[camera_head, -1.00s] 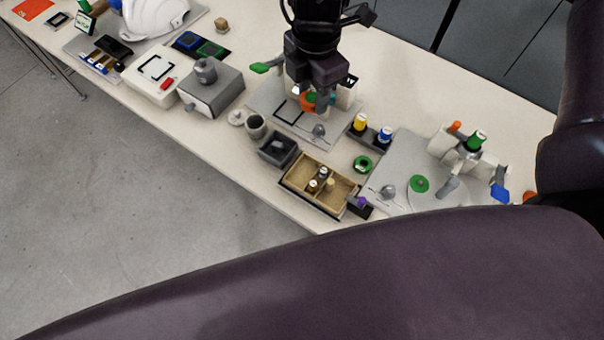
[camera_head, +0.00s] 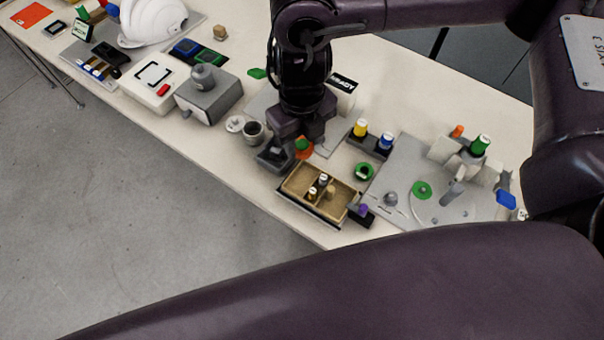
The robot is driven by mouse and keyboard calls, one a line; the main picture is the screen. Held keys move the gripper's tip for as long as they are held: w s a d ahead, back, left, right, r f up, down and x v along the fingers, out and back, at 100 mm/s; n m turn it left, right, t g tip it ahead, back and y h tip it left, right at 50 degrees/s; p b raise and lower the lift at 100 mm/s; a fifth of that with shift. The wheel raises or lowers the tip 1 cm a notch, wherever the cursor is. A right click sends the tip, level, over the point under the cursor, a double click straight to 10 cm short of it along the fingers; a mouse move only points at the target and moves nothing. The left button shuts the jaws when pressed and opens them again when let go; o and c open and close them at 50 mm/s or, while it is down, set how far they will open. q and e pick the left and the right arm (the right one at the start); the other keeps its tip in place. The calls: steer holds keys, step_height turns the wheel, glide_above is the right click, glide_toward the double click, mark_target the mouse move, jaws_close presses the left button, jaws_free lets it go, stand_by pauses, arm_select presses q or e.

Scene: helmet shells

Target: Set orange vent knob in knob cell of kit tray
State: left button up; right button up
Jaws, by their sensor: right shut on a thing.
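The orange vent knob (camera_head: 305,153) hangs below my right gripper (camera_head: 302,140), which is shut on it. A green patch shows at the knob's top. The tan kit tray (camera_head: 346,203) lies just in front of and to the right of the knob. It has divided cells, with a few small capped pieces standing in it. The knob appears above and behind the tray's back-left corner, beside a dark grey open box (camera_head: 268,163). I cannot tell its height or which cell is the knob cell. My left gripper is out of view.
A grey cup (camera_head: 253,133) stands left of the gripper. A holder with yellow (camera_head: 360,128) and blue (camera_head: 386,140) capped pieces and a green ring (camera_head: 364,171) are to the right. A grey fixture plate (camera_head: 408,155) lies beyond. My dark arm link covers the foreground.

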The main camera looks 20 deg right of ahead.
steer(key=b, duration=0.1)
glide_above(302, 181)
step_height(302, 181, down, 10)
steer(key=shift+f, duration=0.1)
step_height(302, 181, down, 3)
steer(key=shift+s+f+b, duration=0.15)
steer(key=shift+b, duration=0.25)
steer(key=shift+f, duration=0.2)
steer(key=shift+f, duration=0.1)
steer(key=o, duration=0.7)
